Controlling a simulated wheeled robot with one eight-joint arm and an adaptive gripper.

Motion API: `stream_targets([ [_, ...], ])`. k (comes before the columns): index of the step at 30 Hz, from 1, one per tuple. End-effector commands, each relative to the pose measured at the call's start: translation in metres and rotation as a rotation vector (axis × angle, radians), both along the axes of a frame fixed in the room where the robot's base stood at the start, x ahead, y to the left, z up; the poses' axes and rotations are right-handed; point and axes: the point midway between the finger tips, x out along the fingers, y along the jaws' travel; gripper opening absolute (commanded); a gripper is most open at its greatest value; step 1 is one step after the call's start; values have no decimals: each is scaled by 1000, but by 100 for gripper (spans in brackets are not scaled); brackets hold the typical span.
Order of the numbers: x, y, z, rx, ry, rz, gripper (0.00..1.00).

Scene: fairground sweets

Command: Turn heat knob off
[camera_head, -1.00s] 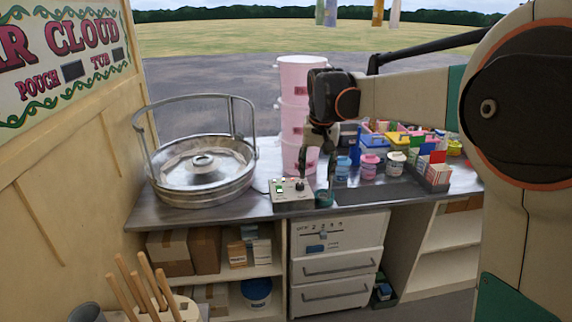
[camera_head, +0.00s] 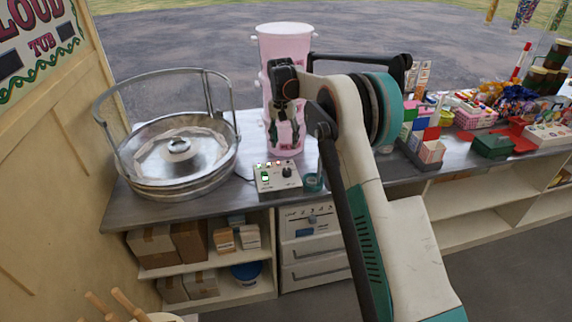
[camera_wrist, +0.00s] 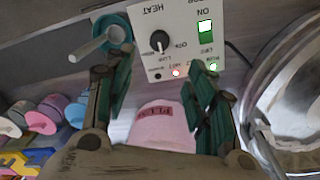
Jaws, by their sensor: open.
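The heat knob (camera_head: 287,170) is a black dial on a small white control box (camera_head: 268,186) on the steel counter. In the wrist view the knob (camera_wrist: 159,41) sits under the word HEAT, upside down, with a lit green switch (camera_wrist: 206,31) beside it. A red and a green lamp are lit on the box. My gripper (camera_head: 284,145) is above and behind the box in the head view. In the wrist view my gripper (camera_wrist: 154,78) is open and empty, its green-padded fingers on either side below the knob, not touching it.
A metal spinner bowl (camera_head: 165,190) with a rail stands left of the box. A teal cup (camera_head: 313,183) stands close at its right. Boxes of sweets (camera_head: 431,152) stand farther right.

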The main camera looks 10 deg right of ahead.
Motion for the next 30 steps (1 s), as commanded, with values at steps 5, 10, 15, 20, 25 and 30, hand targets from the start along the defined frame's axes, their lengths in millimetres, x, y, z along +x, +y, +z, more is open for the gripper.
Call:
stream_targets([
  [5,-1,-2,-31,0,0,0,50],
  [10,-1,-3,-65,0,-1,0,50],
  [15,-2,-4,-96,0,-1,0,50],
  [20,-3,-5,-117,0,-1,1,50],
  [25,-3,-6,-128,0,-1,1,50],
  [30,-3,-6,-130,0,-1,1,50],
])
